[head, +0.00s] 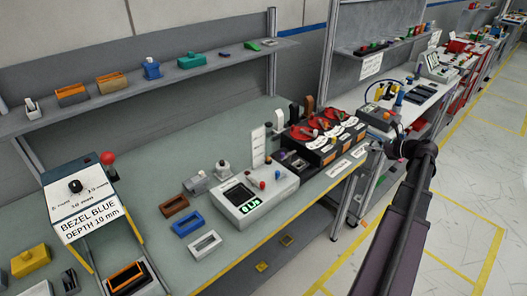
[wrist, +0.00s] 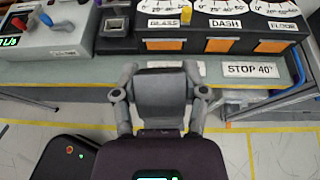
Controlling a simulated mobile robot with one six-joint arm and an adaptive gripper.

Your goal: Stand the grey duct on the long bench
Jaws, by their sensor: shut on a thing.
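My gripper (wrist: 160,72) is in the lower middle of the wrist view, with one finger on each side of a dark grey piece. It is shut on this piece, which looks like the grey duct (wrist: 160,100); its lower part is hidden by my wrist. The piece is in front of the bench's front edge and appears apart from the bench. The long bench (head: 150,160) has a grey-green top and runs across the head view. In the head view my arm reaches to the bench's right end, and I cannot make out the fingers or the held piece.
A box with red dials (head: 322,130) stands at the bench's right end. A grey display unit (head: 255,198) is left of it. Brown (head: 174,205) and blue (head: 187,227) bezels lie nearby. A bezel sign (head: 80,205) stands at left. The bench's back middle is clear.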

